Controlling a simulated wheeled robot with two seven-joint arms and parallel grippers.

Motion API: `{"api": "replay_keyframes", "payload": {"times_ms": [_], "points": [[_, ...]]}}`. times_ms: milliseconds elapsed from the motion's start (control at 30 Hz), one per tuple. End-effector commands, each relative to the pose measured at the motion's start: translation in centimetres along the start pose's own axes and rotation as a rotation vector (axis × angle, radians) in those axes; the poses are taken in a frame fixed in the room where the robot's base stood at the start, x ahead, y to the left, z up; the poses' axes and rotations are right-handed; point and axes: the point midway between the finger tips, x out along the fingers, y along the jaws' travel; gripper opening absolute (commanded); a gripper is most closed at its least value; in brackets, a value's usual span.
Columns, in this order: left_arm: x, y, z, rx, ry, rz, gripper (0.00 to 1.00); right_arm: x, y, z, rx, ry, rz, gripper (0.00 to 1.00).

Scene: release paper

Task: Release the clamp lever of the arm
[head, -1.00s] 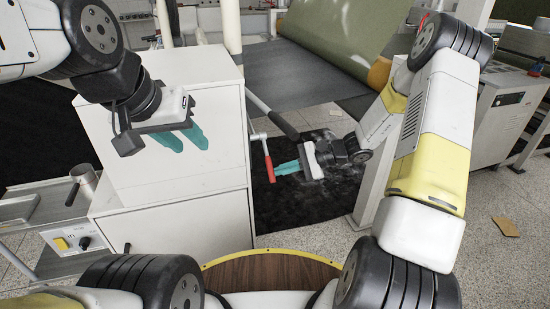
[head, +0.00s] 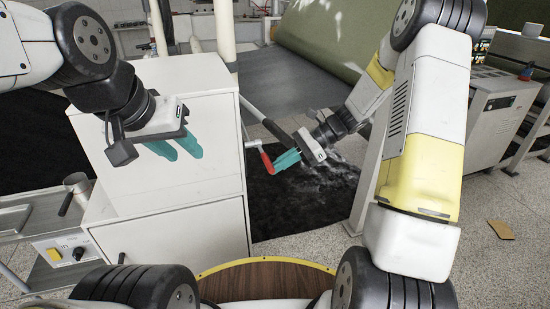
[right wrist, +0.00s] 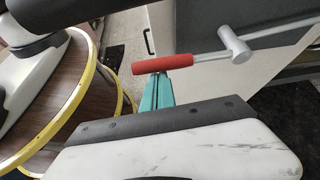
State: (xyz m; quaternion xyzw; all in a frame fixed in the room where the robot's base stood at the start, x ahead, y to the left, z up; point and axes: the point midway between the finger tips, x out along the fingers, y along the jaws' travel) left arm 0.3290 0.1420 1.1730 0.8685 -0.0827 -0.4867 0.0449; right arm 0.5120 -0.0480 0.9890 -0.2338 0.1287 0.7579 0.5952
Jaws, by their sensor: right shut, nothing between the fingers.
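The clamp lever, with a red handle (head: 266,161) on a metal rod, sticks out by the right side of the white cabinet (head: 165,150). In the right wrist view the red handle (right wrist: 162,64) lies across, just beyond my fingertips. My right gripper (head: 278,163) has its teal fingers together with nothing between them. Its tips are at the handle, beside it; I cannot tell whether they touch. The right wrist view shows the fingers (right wrist: 158,82) side by side. My left gripper (head: 183,153) hangs in front of the cabinet, away from the lever; its finger gap is unclear.
A dark-tipped bar (head: 275,130) slants out just above the lever. A white post (head: 370,175) stands to the right of it. A large green roll (head: 325,50) is behind. A control box (head: 66,252) is at the left.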

Motion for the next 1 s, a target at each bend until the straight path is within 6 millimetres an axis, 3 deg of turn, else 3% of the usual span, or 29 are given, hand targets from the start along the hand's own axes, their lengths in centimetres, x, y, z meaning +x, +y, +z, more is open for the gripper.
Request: {"api": "replay_keyframes", "payload": {"times_ms": [667,767,933,1000], "points": [[0.0,0.0,0.0,0.0,0.0,0.0,0.36,-0.1,-0.1,0.5,-0.005,-0.008,-0.002,0.0],[0.0,0.0,0.0,0.0,0.0,0.0,0.36,0.2,0.0,-0.4,-0.002,-0.008,0.0,0.0],[0.0,0.0,0.0,0.0,0.0,0.0,0.36,1.3,0.5,-3.7,0.004,-0.004,0.003,0.0],[0.0,0.0,0.0,0.0,0.0,0.0,0.36,-0.7,0.2,-3.7,-0.003,0.002,-0.003,0.0]]}}
